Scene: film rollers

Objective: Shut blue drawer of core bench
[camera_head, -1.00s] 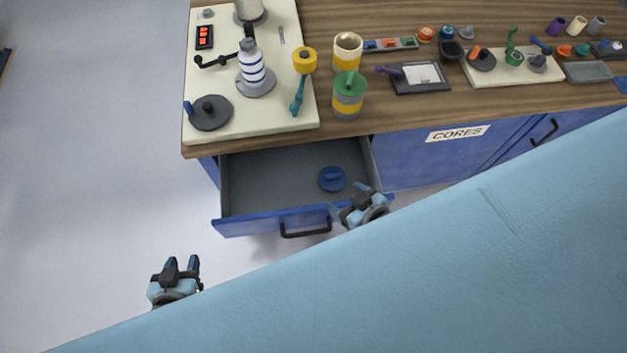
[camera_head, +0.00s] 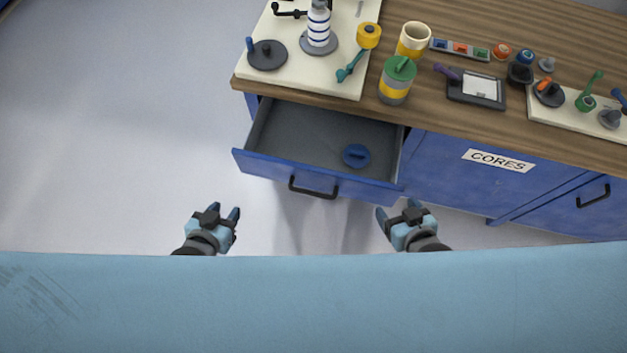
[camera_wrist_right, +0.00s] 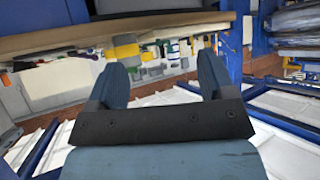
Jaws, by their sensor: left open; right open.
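The blue drawer (camera_head: 265,166) of the core bench is pulled out below the wooden top, with a grey inside and a black handle (camera_head: 313,188) on its front. A round blue lid-like piece (camera_head: 355,155) lies in it toward the right. My left gripper (camera_head: 222,212) is open and empty, in front of and below the drawer's left part, apart from it. My right gripper (camera_head: 397,210) is open and empty, near the drawer front's right end, with a gap that I cannot judge exactly. Its two fingers also show in the right wrist view (camera_wrist_right: 163,85), with nothing between them.
The bench top (camera_head: 440,110) carries a cream board (camera_head: 340,83), a green-lidded can (camera_head: 397,80), a cream-and-yellow cup (camera_head: 413,40) and small parts. A closed blue cabinet labelled CORES (camera_head: 497,160) is right of the drawer. Floor (camera_head: 130,130) at left is clear.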

